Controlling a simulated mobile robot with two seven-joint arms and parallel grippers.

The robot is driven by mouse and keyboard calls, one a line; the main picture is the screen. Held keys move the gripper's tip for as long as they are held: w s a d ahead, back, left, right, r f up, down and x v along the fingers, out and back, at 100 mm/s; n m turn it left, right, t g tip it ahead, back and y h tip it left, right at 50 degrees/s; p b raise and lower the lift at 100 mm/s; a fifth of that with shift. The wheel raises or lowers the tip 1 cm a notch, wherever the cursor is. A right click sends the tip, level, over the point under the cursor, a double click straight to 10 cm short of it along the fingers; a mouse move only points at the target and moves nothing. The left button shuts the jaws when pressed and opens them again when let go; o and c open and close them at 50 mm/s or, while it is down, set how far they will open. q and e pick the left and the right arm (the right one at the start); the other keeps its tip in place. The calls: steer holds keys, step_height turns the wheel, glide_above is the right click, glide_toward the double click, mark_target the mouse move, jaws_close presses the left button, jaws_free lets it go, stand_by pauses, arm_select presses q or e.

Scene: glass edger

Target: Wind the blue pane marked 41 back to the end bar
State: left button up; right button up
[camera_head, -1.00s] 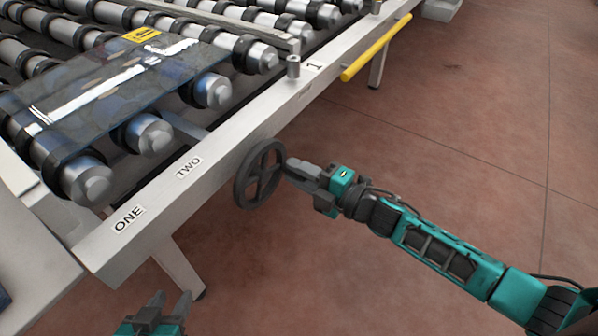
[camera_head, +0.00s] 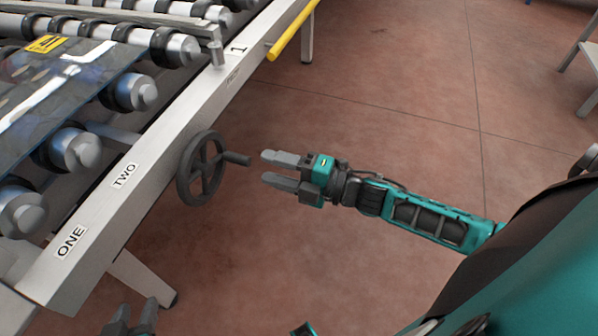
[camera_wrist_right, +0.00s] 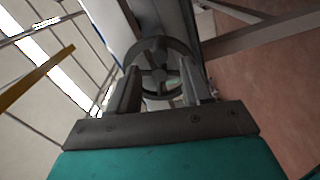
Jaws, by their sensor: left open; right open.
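The blue glass pane (camera_head: 62,84) lies on the rollers at the left of the head view, with a yellow label (camera_head: 47,44) whose marking I cannot read. A dark handwheel (camera_head: 186,179) with a crank handle (camera_head: 237,158) sits on the side of the frame. My right gripper (camera_head: 267,169) is open and empty, just right of the handle and apart from it. In the right wrist view, the handwheel (camera_wrist_right: 160,46) shows beyond and between the open fingers. My left gripper (camera_head: 131,318) is open at the bottom edge, partly cut off.
A grey bar (camera_head: 120,13) crosses above the rollers at the top left and may be the end bar. The floor to the right is largely clear.

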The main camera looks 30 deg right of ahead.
steer(key=shift+v, duration=2.75)
